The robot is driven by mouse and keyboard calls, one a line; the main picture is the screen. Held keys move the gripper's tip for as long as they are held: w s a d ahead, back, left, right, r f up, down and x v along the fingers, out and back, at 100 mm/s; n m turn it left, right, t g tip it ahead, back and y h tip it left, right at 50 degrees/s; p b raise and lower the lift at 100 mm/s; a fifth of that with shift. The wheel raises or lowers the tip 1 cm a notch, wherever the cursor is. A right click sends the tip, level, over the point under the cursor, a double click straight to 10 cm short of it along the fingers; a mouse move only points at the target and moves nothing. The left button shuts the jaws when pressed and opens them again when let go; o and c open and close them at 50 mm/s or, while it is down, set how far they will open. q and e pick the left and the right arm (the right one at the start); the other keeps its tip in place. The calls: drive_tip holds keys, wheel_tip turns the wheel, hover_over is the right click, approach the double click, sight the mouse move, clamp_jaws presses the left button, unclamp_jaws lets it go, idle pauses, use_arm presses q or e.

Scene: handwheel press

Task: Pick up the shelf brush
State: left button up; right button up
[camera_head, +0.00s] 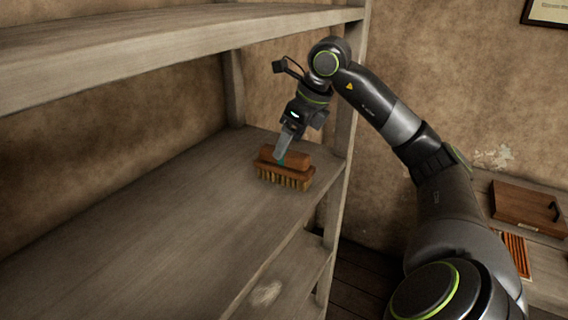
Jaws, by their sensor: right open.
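The shelf brush (285,174) has a reddish-brown wooden body and pale bristles pointing down. It rests on the grey wooden shelf (150,225) near the shelf's right end. My right gripper (281,160) comes down from above with its fingertips at the top of the brush. The gripper is open, seen nearly edge-on, so whether its fingers touch the brush is hard to tell. My left gripper is not in view.
An upper shelf board (180,45) runs above on the left. A shelf post (345,125) stands just right of the brush. A lower shelf (285,275) lies below. The shelf left of the brush is clear.

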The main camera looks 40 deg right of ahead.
sight(287, 151)
drive_tip(key=p+x, duration=0.1)
drive_tip(key=x, duration=0.3)
drive_tip(key=shift+f+p, duration=0.15)
drive_tip(key=shift+p, duration=0.25)
drive_tip(key=shift+w+f, duration=0.2)
drive_tip(key=shift+f, duration=0.1)
drive_tip(key=shift+f+b, duration=0.2)
drive_tip(key=shift+b, duration=0.25)
drive_tip(key=c, duration=1.2)
drive_tip(key=shift+o, duration=0.2)
drive_tip(key=shift+r, duration=0.1)
